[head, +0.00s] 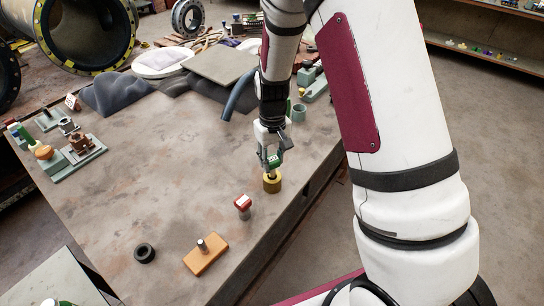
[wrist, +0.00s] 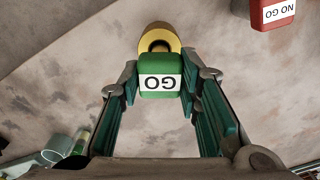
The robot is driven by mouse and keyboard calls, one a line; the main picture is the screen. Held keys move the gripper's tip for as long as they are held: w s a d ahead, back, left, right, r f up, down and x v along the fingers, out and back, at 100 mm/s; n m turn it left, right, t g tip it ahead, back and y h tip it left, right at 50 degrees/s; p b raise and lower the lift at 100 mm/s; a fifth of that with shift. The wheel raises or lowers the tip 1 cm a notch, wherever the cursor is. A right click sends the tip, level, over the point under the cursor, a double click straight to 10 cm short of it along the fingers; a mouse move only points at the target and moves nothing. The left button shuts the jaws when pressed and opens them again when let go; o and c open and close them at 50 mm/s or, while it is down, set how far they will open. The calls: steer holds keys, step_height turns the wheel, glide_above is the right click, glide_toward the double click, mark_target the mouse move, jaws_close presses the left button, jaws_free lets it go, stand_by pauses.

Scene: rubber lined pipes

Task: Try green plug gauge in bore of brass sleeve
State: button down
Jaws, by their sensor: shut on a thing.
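My gripper (head: 271,163) is shut on the green plug gauge (wrist: 161,84), whose white label reads GO. The gauge also shows between the fingers in the head view (head: 274,160). The brass sleeve (head: 272,184) stands upright on the table near its right edge, directly below my gripper. In the wrist view the sleeve (wrist: 159,29) shows just beyond the gauge's head, with part of its dark bore visible. The gauge's head hides most of its pin, so I cannot tell whether its tip is inside the bore.
A red NO GO gauge (head: 242,203) stands nearby; it also shows in the wrist view (wrist: 274,13). An orange block with a pin (head: 206,256) and a black ring (head: 145,253) lie nearer. Green fixtures (head: 78,155) are at left. The middle of the table is clear.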

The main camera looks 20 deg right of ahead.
steer(key=shift+f+b, duration=0.65)
steer(key=shift+f, duration=1.75)
steer(key=c, duration=1.1)
jaws_free()
step_height(320, 180, up, 12)
steer(key=shift+r, duration=0.1)
step_height(320, 180, up, 7)
steer(key=t, duration=0.1)
glide_above(272, 170)
steer(key=s+r+t, duration=0.2)
steer(key=s+r, duration=0.4)
steer(key=r, duration=0.2)
steer(key=s+r+t, duration=0.1)
steer(key=s+r, duration=0.1)
steer(key=s, duration=0.2)
steer(key=s+r+m, duration=0.1)
steer(key=s+r, duration=0.1)
steer(key=s, duration=0.3)
steer(key=s+r+t, duration=0.1)
steer(key=s+r, duration=0.2)
steer(key=s, duration=0.2)
steer(key=shift+d+m+t, duration=0.3)
steer(key=shift+d, duration=0.1)
